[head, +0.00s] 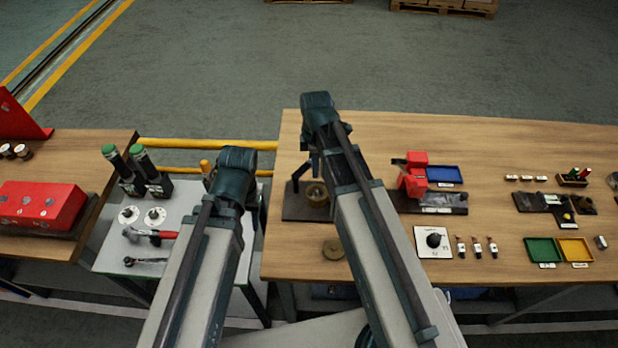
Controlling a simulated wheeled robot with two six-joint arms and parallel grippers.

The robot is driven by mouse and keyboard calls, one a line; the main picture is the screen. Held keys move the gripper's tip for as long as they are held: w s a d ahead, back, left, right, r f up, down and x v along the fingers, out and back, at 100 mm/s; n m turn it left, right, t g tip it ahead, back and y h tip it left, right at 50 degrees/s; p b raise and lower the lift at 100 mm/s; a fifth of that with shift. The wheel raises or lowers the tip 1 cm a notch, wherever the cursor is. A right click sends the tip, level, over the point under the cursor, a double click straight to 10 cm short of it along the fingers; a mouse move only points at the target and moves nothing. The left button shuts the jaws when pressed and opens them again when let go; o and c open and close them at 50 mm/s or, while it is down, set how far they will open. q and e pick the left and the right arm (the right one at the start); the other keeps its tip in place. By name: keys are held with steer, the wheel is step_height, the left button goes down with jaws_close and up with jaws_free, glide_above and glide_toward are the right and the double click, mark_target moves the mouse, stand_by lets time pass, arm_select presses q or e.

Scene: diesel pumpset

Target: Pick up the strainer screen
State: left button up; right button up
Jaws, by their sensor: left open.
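I cannot tell for sure which part is the strainer screen. A round brass cup (317,193) sits on a dark base (294,208) on the right bench, beside my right arm. A flat brass disc (333,249) lies nearer the bench's front edge. Two pale round discs (129,215) lie on the grey cart. My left gripper (212,178) is mostly hidden behind its wrist, above the cart's right edge, and is open. My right gripper (309,170) is largely hidden by its own arm, near the brass cup; its jaws do not show clearly.
The grey cart (188,248) also holds a red-handled tool (150,235), a wrench and green-topped cylinders (118,160). The wooden bench (500,145) holds a red vise (413,172), a blue tray (443,174), and green (542,250) and yellow trays. A red box (40,205) stands far left.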

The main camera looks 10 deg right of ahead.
steer(key=w+n, duration=0.1)
steer(key=w, duration=0.1)
steer(key=b, duration=0.9)
glide_above(316, 190)
steer(key=f, duration=0.8)
steer(key=shift+a+f, duration=0.1)
steer(key=shift+a, duration=0.1)
steer(key=f+b, duration=0.5)
steer(key=shift+d+f, duration=0.15)
steer(key=shift+d, duration=0.1)
jaws_close()
